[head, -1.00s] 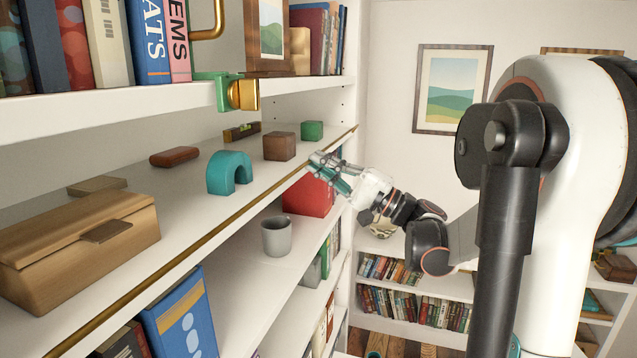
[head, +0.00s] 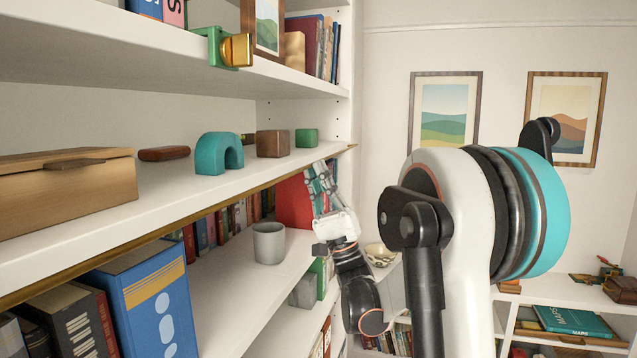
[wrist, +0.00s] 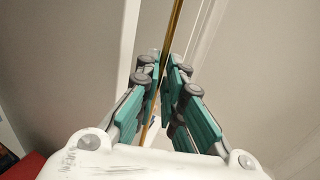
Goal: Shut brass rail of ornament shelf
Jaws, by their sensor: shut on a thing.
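The brass rail (head: 100,257) runs along the front edge of the white ornament shelf (head: 200,193). In the head view my gripper (head: 318,178) is at the rail's far right part, just below the shelf edge. In the wrist view the rail (wrist: 174,30) passes between the teal-padded fingers of my gripper (wrist: 163,75), which are shut on it. I cannot tell how far the rail stands from the shelf edge behind my fingers. On the shelf stand a wooden box (head: 65,195), a teal arch (head: 219,153), a brown block (head: 272,144) and a green block (head: 307,138).
A brass and green clamp (head: 230,48) hangs on the shelf above. On the shelf below are a grey cup (head: 269,243), a red thing (head: 293,203) and a blue book (head: 145,300). The bookcase's right upright is close to my gripper.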

